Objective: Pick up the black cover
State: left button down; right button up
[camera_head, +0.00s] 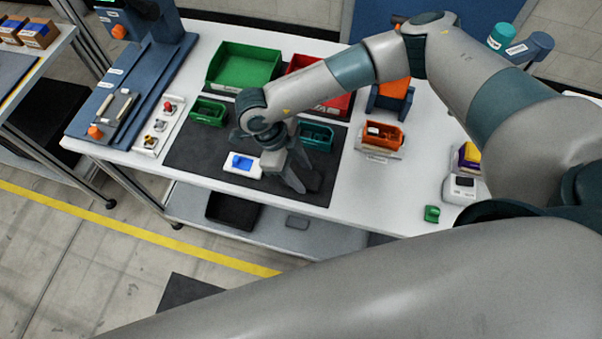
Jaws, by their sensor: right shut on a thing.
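My right gripper (300,178) is low over the dark mat (205,155) at the middle of the white table, with its fingers pointing down. It is shut on a small black thing (313,181), which I take to be the black cover. This black piece is hard to tell from the dark mat behind it, and the fingers hide part of it. I cannot tell whether it touches the mat. A white device with a blue screen (242,165) lies just left of the gripper. My left gripper is not in view.
Green (208,111), teal (316,135) and orange (383,135) small bins stand around the mat. A large green bin (243,66) and a red bin (338,103) are behind. A blue fixture (125,90) fills the left end.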

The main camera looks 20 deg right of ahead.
aim_at(311, 180)
jog(key=shift+r+b, duration=0.55)
notch_tip(311, 180, up, 2)
jog(key=shift+s+d+r+b, duration=0.1)
jog(key=shift+s+r+b, duration=0.05)
jog(key=shift+b, duration=0.7)
jog(key=s+d+r+b, duration=0.4)
jog(key=s+r, duration=0.3)
jog(key=s, duration=0.3)
jog(key=shift+s+d+b, duration=0.2)
jog(key=shift+d+b, duration=0.15)
jog(key=shift+b, duration=0.15)
jog(key=shift+w, duration=0.1)
